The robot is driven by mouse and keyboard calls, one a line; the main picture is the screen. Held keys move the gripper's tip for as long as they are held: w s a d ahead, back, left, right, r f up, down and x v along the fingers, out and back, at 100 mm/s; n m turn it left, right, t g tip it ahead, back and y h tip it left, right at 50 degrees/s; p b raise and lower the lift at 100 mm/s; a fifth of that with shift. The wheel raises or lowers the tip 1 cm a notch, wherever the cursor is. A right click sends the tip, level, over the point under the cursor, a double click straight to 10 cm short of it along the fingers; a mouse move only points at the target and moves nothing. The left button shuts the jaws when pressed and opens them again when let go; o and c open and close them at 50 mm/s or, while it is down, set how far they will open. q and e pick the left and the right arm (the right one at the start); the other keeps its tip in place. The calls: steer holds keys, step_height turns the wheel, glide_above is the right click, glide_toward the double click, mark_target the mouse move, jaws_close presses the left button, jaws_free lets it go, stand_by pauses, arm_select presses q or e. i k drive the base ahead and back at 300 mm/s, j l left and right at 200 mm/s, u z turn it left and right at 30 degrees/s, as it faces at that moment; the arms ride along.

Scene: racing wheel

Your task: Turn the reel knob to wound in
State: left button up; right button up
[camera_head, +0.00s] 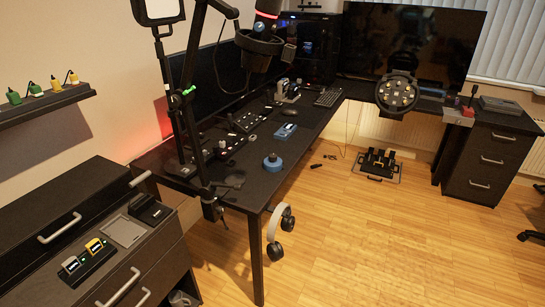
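I cannot make out for certain which thing is the reel knob. A small round blue piece with a dark top (272,163) sits near the front edge of the black desk (245,186) and looks knob-like. A flat blue device (285,131) lies farther back on the desk; its details are too small to read. A round racing wheel face with several buttons (397,93) stands at the desk's right wing. Neither of my grippers is in view, and nothing is seen touching these things.
A black boom stand (186,120) rises at the desk's left end. Headphones (281,230) hang at the desk's front edge. A drawer cabinet (150,258) stands at lower left. Pedals (378,164) are on the floor. The wooden floor (390,240) at lower right is clear.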

mark_target(271, 157)
steer(key=i+l+z, duration=0.25)
steer(key=i+z, duration=0.15)
steer(key=i, duration=0.15)
steer(key=i+l+z, duration=0.1)
steer(key=i+z, duration=0.25)
steer(key=i, duration=0.2)
